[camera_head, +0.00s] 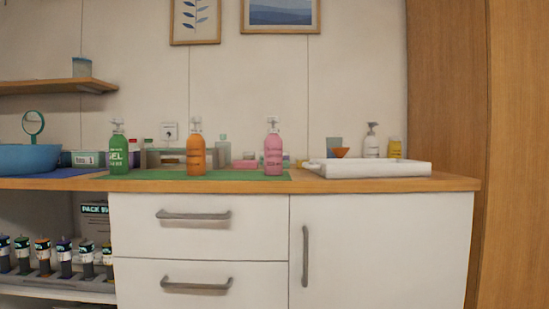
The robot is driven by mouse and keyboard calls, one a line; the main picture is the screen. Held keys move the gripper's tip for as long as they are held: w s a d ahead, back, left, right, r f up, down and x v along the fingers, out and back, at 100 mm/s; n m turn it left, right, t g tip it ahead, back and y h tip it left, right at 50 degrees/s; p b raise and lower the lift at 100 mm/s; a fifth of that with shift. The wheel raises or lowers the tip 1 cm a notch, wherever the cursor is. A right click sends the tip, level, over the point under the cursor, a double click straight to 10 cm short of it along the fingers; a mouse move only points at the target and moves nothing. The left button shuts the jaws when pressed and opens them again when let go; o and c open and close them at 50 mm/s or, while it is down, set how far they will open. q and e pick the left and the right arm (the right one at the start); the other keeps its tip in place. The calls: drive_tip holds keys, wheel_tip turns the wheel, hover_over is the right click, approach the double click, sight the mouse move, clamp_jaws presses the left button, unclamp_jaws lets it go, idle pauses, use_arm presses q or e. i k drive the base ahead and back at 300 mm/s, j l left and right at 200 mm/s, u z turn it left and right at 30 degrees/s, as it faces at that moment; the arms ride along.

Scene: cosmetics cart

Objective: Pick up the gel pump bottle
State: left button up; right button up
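The green pump bottle (118,152) reads "GEL" on its label. It stands upright at the left end of the green mat (235,175) on the wooden countertop. An orange pump bottle (196,150) stands upright to its right, near the middle of the mat. A pink pump bottle (273,150) stands upright near the mat's right end. The three bottles stand apart from each other. Neither of my grippers shows in the head view.
A blue basin (28,158) lies left of the green bottle. A white tray (370,168) is at the right, with bottles behind it. Several small items stand behind the mat. White drawers (200,225) are below the countertop. A shelf (55,87) hangs at upper left.

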sight(118, 158)
drive_tip(key=i+u, duration=0.15)
drive_tip(key=u, duration=0.2)
drive_tip(key=i+u, duration=0.3)
drive_tip(key=u, duration=0.35)
